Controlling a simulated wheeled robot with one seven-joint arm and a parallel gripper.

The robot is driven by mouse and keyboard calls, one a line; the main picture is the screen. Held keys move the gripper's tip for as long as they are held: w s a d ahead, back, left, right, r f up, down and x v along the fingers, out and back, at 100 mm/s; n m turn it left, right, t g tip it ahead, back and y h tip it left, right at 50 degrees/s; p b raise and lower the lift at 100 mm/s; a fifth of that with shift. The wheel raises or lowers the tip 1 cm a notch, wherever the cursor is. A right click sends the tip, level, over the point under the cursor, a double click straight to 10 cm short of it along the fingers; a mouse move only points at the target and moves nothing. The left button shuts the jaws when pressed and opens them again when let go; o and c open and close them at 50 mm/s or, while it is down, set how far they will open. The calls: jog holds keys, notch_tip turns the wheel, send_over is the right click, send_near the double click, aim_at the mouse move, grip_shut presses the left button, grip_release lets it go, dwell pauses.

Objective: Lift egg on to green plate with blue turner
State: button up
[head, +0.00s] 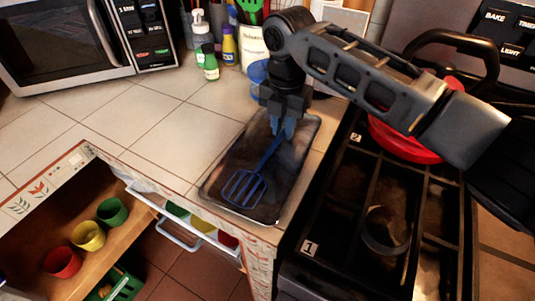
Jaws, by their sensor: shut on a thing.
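My gripper (283,128) points down over the dark tray (292,175) on the counter. It is shut on the handle of the blue turner (244,187). The turner slants down to the left, and its slotted head is over the near left part of the tray. I cannot tell whether the head touches the tray. I cannot make out an egg. I cannot identify a green plate; a green item (178,210) shows in the open drawer, and a green cup-like item (112,211) is on the shelf below the counter.
A stove with black grates (345,215) is right of the tray, with a red pan (400,142) at its back. Bottles (210,66) stand behind, beside a microwave (70,40). An open drawer (180,233) juts out in front. The tiled counter left of the tray is clear.

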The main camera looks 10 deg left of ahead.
grip_shut()
jog(key=shift+r, duration=0.15)
jog(key=shift+r, duration=0.55)
notch_tip(320, 180, up, 3)
jog(key=shift+f+b, duration=0.15)
jog(key=shift+b, duration=0.2)
jog(key=s+d+r, duration=0.3)
jog(key=d+r, duration=0.4)
jog(key=d, duration=0.4)
jog(key=shift+s+b, duration=0.2)
jog(key=shift+b, duration=0.25)
